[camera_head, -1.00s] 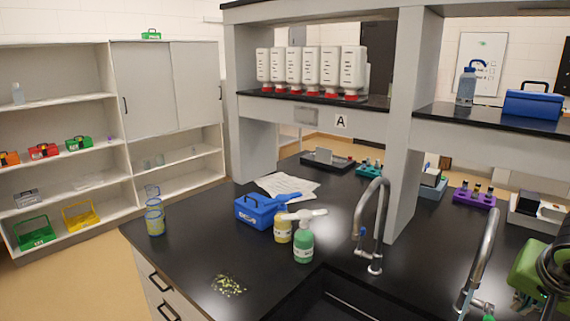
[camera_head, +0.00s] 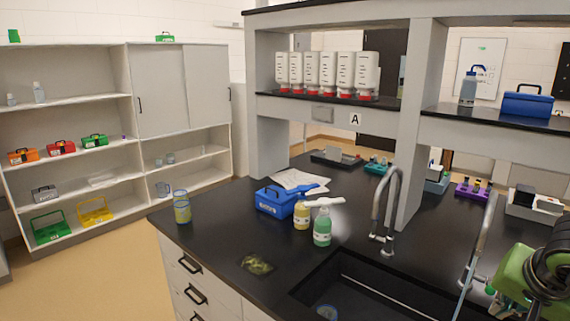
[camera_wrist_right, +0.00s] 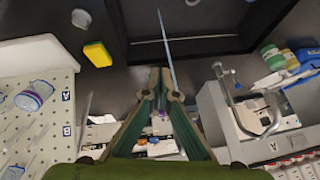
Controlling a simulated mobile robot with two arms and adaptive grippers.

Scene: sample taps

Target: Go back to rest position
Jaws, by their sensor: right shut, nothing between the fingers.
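My right gripper (camera_wrist_right: 160,90) is shut in the right wrist view, its two green-sided fingers meeting at the tips with nothing between them. In the head view the green and black right arm (camera_head: 525,272) is at the lower right edge, beside the tap (camera_head: 480,245) on the right of the sink. My left gripper is in neither view.
The sink (camera_head: 350,283) lies in the black counter (camera_head: 210,215), with a tall tap (camera_head: 387,205) behind it. A green bottle (camera_head: 322,228), yellow bottle (camera_head: 301,214) and blue box (camera_head: 272,202) stand nearby. A white pegboard (camera_wrist_right: 40,90) is left in the wrist view.

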